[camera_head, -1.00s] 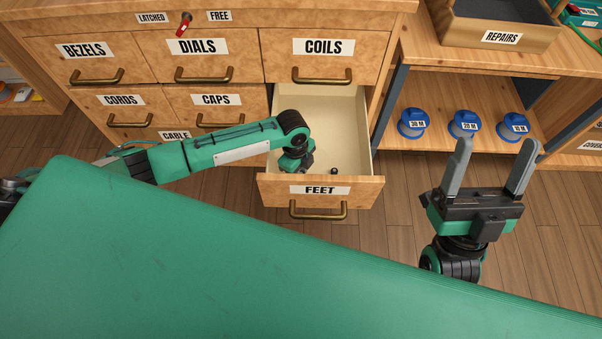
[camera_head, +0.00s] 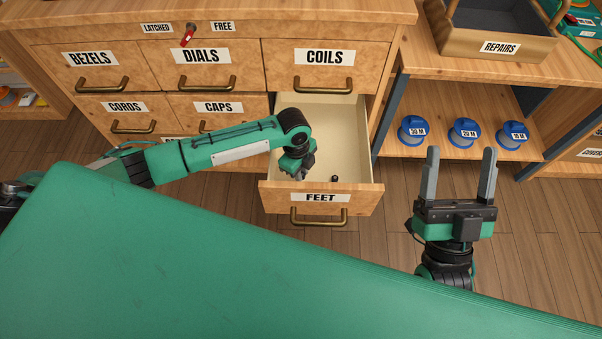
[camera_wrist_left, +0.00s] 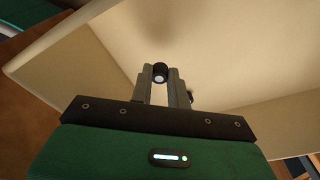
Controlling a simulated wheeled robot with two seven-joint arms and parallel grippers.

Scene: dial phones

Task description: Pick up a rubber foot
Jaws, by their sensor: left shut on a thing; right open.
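A small black rubber foot with a pale round centre (camera_wrist_left: 160,73) is held between the fingertips of my left gripper (camera_wrist_left: 160,78) in the left wrist view. In the head view my left gripper (camera_head: 299,170) points down inside the open FEET drawer (camera_head: 345,125); its fingertips and the held foot are hidden there. Another small dark foot (camera_head: 334,179) lies on the drawer floor near its front, right of my left gripper. My right gripper (camera_head: 459,175) is open and empty, right of the drawer and above the wooden floor.
The drawer front with its brass handle (camera_head: 318,216) sticks out from the cabinet. Closed COILS (camera_head: 325,65) and DIALS drawers (camera_head: 203,65) are above. A green surface (camera_head: 220,255) fills the foreground. Blue cord reels (camera_head: 464,132) sit on a shelf at right.

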